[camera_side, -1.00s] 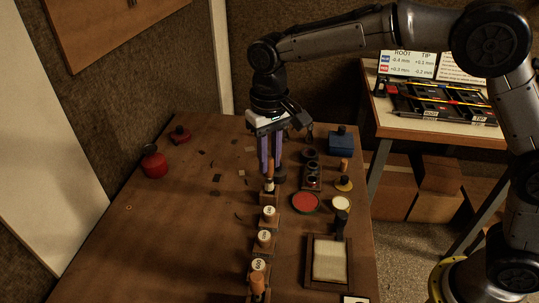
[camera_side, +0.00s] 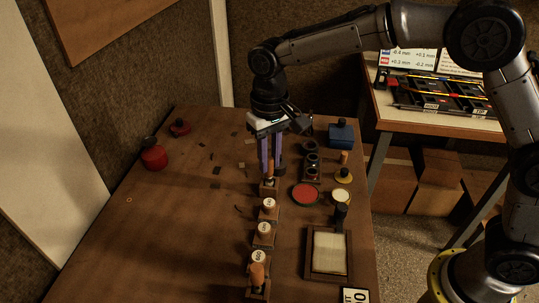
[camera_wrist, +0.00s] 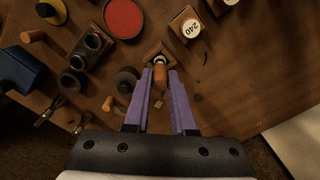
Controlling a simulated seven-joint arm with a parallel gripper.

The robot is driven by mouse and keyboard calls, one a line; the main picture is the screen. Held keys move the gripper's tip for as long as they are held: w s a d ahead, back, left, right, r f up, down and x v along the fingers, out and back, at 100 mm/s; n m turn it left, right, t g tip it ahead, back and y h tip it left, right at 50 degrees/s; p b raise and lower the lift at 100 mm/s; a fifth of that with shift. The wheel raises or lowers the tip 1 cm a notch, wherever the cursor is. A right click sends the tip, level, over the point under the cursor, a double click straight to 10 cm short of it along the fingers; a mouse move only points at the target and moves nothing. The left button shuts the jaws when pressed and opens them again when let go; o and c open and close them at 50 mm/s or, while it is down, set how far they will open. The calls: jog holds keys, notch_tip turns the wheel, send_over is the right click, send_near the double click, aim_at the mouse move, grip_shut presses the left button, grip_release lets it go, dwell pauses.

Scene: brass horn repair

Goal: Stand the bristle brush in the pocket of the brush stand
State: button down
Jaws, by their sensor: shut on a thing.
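The bristle brush (camera_wrist: 160,77) has an orange wooden handle and a pale metal ferrule; its handle also shows in the side view (camera_side: 270,168). My gripper (camera_wrist: 161,74), with long purple fingers, is shut on the handle; it also shows in the side view (camera_side: 270,172). The brush is roughly upright, bristle end down. Below it is the brush stand (camera_side: 269,188), a small wooden block, which shows in the wrist view (camera_wrist: 151,50) around the ferrule. The bristles are hidden, so I cannot tell how deep they sit.
Several wooden blocks with white round labels (camera_side: 268,205) run toward the front, one marked 240 (camera_wrist: 190,28). To the right are a red round pad (camera_side: 305,194), a dark holder with rings (camera_side: 312,168) and a framed pale pad (camera_side: 329,252).

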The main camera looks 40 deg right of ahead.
jog(key=shift+f, duration=0.6)
jog(key=shift+c, duration=1.8)
grip_release()
jog(key=shift+r, duration=3.55)
